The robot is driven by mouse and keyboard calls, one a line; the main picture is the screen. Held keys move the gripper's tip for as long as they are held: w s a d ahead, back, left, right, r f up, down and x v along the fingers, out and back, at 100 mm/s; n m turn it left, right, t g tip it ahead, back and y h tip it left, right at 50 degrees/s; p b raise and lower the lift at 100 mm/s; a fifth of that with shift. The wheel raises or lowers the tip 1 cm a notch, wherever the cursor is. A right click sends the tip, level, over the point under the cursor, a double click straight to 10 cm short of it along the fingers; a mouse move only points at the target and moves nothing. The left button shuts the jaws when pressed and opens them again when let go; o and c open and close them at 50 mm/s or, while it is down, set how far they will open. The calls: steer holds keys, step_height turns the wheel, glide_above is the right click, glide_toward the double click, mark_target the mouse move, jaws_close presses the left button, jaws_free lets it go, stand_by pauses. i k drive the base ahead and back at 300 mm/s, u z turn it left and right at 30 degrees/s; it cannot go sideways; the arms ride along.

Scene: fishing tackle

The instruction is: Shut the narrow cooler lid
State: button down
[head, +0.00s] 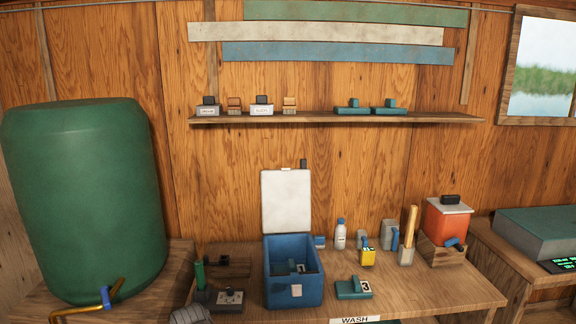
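The narrow cooler is a blue box (293,291) standing on the wooden bench, left of the bench's middle. Its white lid (286,201) stands upright at the back, so the cooler is open. A dark teal item (291,268) shows inside the cooler. A small pale latch (296,290) is on the front wall.
A teal block marked 3 (353,287) lies right of the cooler. A white bottle (340,234), yellow item (368,256) and orange container (447,221) stand farther right. Dark items (229,299) sit left. A shelf (335,119) hangs above; the front right bench is clear.

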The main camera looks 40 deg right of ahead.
mark_target(286, 192)
steer(key=u, duration=0.5)
steer(key=k, duration=0.9)
steer(key=z, duration=1.15)
steer(key=i, duration=0.95)
